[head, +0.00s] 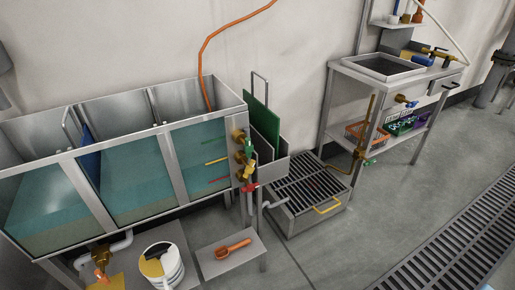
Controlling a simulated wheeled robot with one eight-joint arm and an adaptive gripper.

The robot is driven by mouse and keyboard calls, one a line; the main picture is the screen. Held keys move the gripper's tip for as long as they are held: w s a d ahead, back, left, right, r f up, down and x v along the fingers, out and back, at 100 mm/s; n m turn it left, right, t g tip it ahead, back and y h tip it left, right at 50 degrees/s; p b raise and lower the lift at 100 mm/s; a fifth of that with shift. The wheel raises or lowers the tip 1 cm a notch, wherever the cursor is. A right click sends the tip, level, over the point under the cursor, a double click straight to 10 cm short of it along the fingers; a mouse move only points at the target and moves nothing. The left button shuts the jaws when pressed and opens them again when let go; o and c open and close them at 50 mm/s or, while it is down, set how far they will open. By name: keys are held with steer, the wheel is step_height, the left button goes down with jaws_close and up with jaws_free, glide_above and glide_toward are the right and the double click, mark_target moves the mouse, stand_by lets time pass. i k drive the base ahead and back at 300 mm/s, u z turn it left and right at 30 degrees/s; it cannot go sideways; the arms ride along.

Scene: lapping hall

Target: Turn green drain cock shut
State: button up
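A green lever handle (249,146) is on the top brass valve at the right end wall of the glass-fronted tank (181,142). It looks roughly upright. A second, smaller green handle (369,162) is low on a brass pipe (361,150) beside the sink stand. I cannot tell for certain which is the drain cock, or whether either is open. A brass-yellow valve (245,171) and a red handle (250,187) are below the tank's green one. My gripper is not in view.
A floor box with a grate (304,183) and a yellow handle stands between the tank and sink stand (392,75). A white bucket (163,265) and a low shelf with an orange scoop (233,249) are in front. Open floor (360,225) lies right, with a drain grating (455,240).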

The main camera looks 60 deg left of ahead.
mark_target(249, 147)
steer(key=u, duration=3.05)
steer(key=i, duration=1)
steer(key=k, duration=0.85)
